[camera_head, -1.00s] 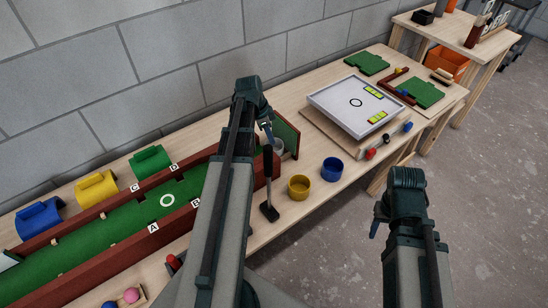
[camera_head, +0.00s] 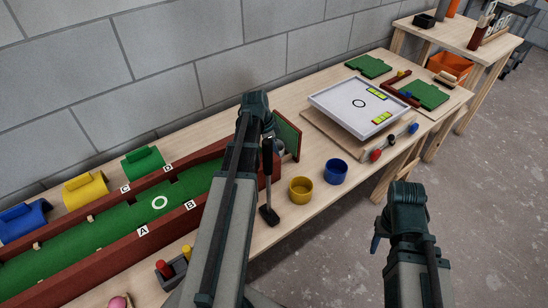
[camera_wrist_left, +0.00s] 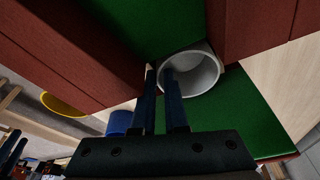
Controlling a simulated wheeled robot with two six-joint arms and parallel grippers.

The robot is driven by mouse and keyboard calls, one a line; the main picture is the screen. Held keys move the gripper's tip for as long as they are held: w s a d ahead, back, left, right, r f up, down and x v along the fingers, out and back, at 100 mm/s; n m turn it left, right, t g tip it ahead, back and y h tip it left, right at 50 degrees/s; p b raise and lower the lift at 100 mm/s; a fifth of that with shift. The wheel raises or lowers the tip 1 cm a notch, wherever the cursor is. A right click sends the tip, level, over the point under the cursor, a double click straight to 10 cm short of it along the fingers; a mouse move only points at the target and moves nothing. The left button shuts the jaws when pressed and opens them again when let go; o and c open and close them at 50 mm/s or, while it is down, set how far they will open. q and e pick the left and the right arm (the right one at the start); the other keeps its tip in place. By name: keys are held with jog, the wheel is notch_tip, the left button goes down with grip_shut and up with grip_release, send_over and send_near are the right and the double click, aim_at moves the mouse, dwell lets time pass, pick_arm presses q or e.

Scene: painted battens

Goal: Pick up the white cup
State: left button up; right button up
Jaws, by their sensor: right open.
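The white cup shows in the left wrist view (camera_wrist_left: 203,75) at the green lane's end, with its open mouth toward the camera. In the head view only a pale sliver of it (camera_head: 281,147) shows beside my left gripper. My left gripper (camera_wrist_left: 160,72) has its two dark fingers at the cup's left rim: one overlaps the mouth, the other lies outside the rim. A narrow gap shows between them; whether they press on the wall cannot be told. My right gripper (camera_head: 377,236) is open and empty, off the table's front edge.
Red side boards (camera_wrist_left: 115,45) flank the lane closely. A dark mallet-like tool (camera_head: 268,185), a yellow cup (camera_head: 301,190) and a blue cup (camera_head: 336,171) stand nearby. A white tray-like board (camera_head: 359,104) lies farther right. Floor in front is clear.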

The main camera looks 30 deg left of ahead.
pick_arm(q)
grip_shut()
dwell(0.5)
jog(key=shift+r, duration=0.2)
dwell(1.1)
notch_tip(320, 180, up, 18)
jog(key=p, duration=1.8)
jog(key=shift+f, duration=0.15)
